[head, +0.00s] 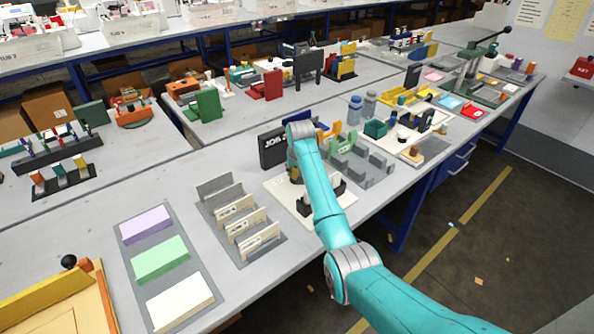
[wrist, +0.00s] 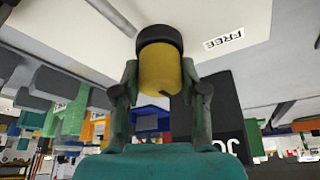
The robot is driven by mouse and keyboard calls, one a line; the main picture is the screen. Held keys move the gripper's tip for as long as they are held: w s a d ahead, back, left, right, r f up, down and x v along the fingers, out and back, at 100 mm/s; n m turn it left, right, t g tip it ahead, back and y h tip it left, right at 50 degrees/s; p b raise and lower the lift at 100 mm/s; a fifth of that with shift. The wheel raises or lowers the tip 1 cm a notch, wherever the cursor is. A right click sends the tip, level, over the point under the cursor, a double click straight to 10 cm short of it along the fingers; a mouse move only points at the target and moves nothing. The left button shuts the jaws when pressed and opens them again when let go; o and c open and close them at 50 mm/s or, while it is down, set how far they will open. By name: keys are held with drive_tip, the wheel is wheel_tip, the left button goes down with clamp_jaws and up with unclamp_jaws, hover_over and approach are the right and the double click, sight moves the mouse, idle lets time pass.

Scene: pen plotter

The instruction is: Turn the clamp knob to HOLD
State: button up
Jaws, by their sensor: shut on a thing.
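The clamp knob (wrist: 160,68) is a yellow cylinder with a black collar where it meets a pale plate (wrist: 225,18), in the wrist view. My gripper (wrist: 159,80) has one dark finger on each side of the yellow body and is shut on it. A FREE label (wrist: 223,40) lies on the plate to the right of the knob, appearing upside down. No HOLD label shows, and I cannot read which way the knob points.
A black JOB panel (head: 272,152) stands close behind my wrist. Grey blocks (head: 372,165) stand to the right. A rack of upright label cards (head: 240,222) and a tray with coloured pads (head: 160,258) lie to the left. The table's front edge is nearby.

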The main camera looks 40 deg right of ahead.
drive_tip(key=m+g+h, duration=0.1)
drive_tip(key=m, duration=0.3)
drive_tip(key=shift+m, duration=0.3)
drive_tip(key=m+g+h, duration=0.1)
drive_tip(key=m+g, duration=0.1)
drive_tip(key=m, duration=0.2)
drive_tip(key=shift+m, duration=0.4)
drive_tip(key=shift+w, duration=0.1)
drive_tip(key=o, duration=1.1)
drive_tip(key=shift+o, duration=0.2)
drive_tip(key=v, duration=1.2)
drive_tip(key=shift+a, duration=0.15)
